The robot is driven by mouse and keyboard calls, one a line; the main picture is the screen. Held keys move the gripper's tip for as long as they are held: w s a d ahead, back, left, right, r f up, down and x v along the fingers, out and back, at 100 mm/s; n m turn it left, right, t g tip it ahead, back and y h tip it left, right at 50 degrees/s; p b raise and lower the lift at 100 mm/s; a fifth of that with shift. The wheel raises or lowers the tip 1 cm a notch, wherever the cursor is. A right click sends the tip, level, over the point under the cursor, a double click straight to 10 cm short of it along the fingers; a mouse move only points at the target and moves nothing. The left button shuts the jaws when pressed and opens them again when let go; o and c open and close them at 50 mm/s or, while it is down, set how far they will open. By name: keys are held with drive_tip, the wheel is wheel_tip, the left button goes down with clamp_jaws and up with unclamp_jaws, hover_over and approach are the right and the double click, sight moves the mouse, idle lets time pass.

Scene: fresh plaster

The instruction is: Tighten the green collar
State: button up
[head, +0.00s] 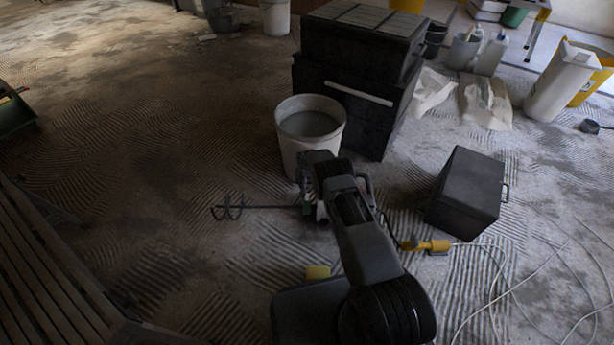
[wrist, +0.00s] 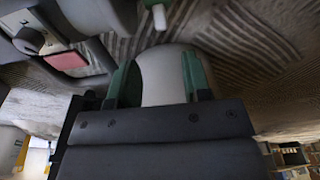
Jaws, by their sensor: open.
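A mixing drill (head: 321,208) lies on the floor by my arm, largely hidden behind it. Its dark shaft runs left to a spiral paddle (head: 231,209). A small green part, seemingly the green collar (head: 307,208), shows where the shaft meets the drill body. My gripper (wrist: 157,82) is open, its two green-edged fingers apart in the wrist view. A pale rounded surface shows between and beyond the fingers; I cannot tell whether they touch it. A dark body with a red patch (wrist: 66,60) is at upper left there. The collar is not clear in the wrist view.
A white bucket (head: 290,140) of grey mix stands just behind my arm. A tall dark case stack (head: 345,110) is behind it, a dark box (head: 468,190) to the right. A yellow connector (head: 435,246) and loose cables lie at right. The left floor is mostly clear.

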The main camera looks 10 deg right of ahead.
drive_tip(key=shift+s+r+p, duration=0.15)
drive_tip(key=shift+r+p, duration=0.3)
drive_tip(key=shift+r, duration=1.15)
